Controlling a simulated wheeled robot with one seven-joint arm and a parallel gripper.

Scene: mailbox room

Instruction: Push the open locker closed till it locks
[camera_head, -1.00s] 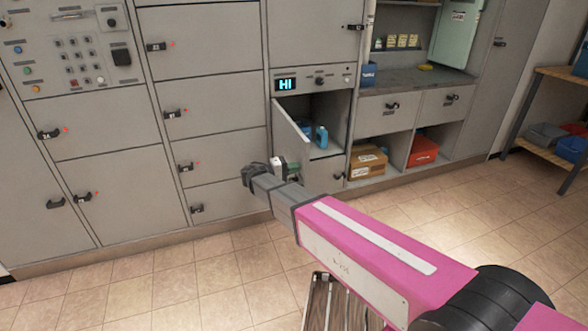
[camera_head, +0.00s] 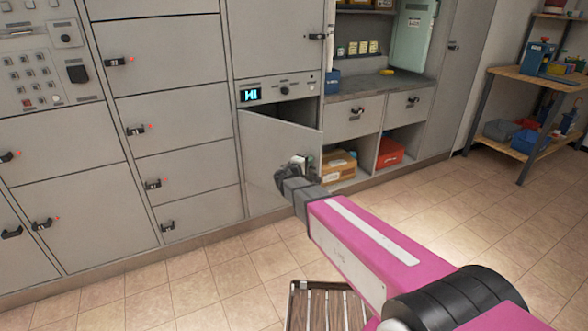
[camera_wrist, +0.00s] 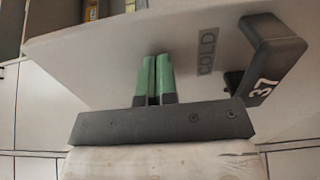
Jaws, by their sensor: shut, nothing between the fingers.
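The open locker's grey door (camera_head: 268,155) stands partly open below the panel with the lit "HI" display. Its hinge side is at the left and its free edge swings out to the right. In the wrist view the door (camera_wrist: 120,60) fills much of the picture, with the word "COLD" and a dark handle (camera_wrist: 262,62) marked 37. My gripper (camera_wrist: 155,80) is shut and empty, its green fingertips at the door face left of the handle; I cannot tell if they press on it. In the head view my arm's end hides the handle area and the gripper's fingertips.
Other grey lockers (camera_head: 180,120) with dark handles are shut to the left. Open cubbies with a cardboard box (camera_head: 338,165) and a red bin (camera_head: 389,152) are at the right. A wooden stool (camera_head: 325,305) stands below my arm. The tiled floor is otherwise clear.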

